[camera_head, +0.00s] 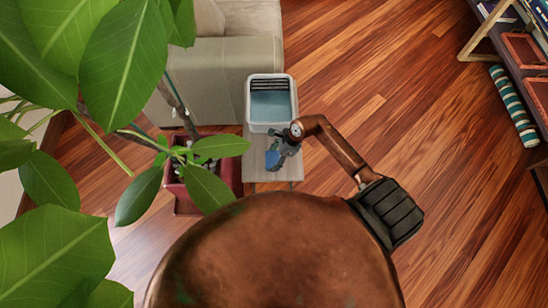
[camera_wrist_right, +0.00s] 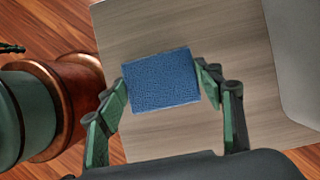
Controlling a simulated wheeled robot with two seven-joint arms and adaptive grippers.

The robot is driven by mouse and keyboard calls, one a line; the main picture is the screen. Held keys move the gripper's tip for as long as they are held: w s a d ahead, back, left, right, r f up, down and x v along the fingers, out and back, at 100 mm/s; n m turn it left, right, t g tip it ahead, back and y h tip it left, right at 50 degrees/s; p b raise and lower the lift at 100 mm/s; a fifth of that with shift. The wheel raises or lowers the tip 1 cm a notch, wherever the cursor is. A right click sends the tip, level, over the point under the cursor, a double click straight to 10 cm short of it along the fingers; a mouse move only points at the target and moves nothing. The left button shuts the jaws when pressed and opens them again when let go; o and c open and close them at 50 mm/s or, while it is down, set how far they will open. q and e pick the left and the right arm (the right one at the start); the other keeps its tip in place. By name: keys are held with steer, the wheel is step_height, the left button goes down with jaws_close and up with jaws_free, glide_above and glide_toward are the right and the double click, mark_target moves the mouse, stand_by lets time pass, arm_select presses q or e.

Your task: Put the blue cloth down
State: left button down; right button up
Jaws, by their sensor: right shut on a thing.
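The blue cloth (camera_wrist_right: 158,82) is a small textured rectangle in the right wrist view. My right gripper (camera_wrist_right: 162,95) has its green-padded fingers on the left and right edges of the cloth and is shut on it. In the head view the right gripper (camera_head: 282,148) holds the cloth (camera_head: 273,160) over the small wooden table (camera_head: 262,180). The wood surface (camera_wrist_right: 215,30) shows behind the cloth in the wrist view; I cannot tell whether the cloth touches it. My left gripper is not in view.
A leafy plant (camera_head: 120,60) in a red pot (camera_head: 185,207) crowds the left. A beige sofa (camera_head: 215,80) is behind. The wooden floor (camera_head: 400,90) to the right is open, towards a shelf (camera_head: 515,50).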

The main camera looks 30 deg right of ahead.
steer(key=o, duration=0.6)
steer(key=shift+f, duration=0.15)
steer(key=o, duration=0.5)
steer(key=shift+r, duration=0.2)
steer(key=v, duration=1.2)
steer(key=shift+p, duration=0.3)
